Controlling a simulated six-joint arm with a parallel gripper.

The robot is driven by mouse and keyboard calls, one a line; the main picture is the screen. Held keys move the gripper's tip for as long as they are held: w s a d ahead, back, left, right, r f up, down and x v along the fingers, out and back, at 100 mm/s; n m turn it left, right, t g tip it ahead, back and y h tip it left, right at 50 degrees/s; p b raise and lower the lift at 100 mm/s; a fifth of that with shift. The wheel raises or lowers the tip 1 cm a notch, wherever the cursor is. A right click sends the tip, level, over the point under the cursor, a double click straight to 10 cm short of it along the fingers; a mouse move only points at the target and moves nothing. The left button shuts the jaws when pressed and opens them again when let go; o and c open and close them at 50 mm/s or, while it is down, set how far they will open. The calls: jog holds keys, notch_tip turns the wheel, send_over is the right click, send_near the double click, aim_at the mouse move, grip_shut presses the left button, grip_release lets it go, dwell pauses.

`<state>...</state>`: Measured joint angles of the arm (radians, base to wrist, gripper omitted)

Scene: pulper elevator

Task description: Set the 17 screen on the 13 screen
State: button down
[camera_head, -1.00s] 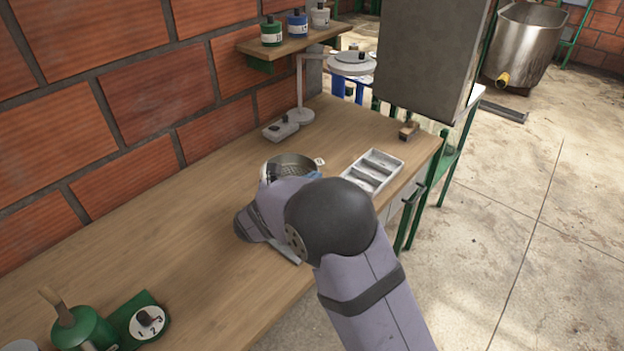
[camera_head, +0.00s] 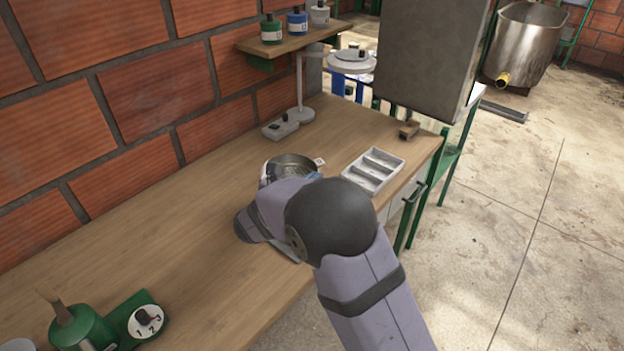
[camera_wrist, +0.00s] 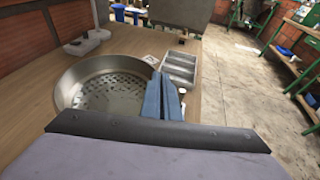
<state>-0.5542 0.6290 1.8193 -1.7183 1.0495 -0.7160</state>
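A round metal screen (camera_head: 292,164) with a perforated floor shows on the workbench, partly hidden by my wrist in the head view. In the wrist view the screen (camera_wrist: 105,85) fills the left half, its right rim meeting my gripper (camera_wrist: 163,98). The blue fingers are close together and look shut on that rim. A white tag (camera_head: 320,161) is at the screen's far right side; its number is too small to read. I cannot tell which screen this is, or whether another one lies under it. In the head view my fingers are mostly hidden by my arm.
A grey compartment tray (camera_head: 372,170) stands just right of the screen. A small grey scale-like box (camera_head: 280,130) and a white stand (camera_head: 301,113) are behind it. A green device with a numbered dial (camera_head: 147,321) is at the front left. The bench's middle left is clear.

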jog(key=c, duration=2.5)
grip_release()
jog(key=o, duration=0.6)
jog(key=shift+c, duration=0.2)
jog(key=b+v, duration=0.1)
jog(key=v, duration=0.6)
jog(key=shift+s, duration=0.15)
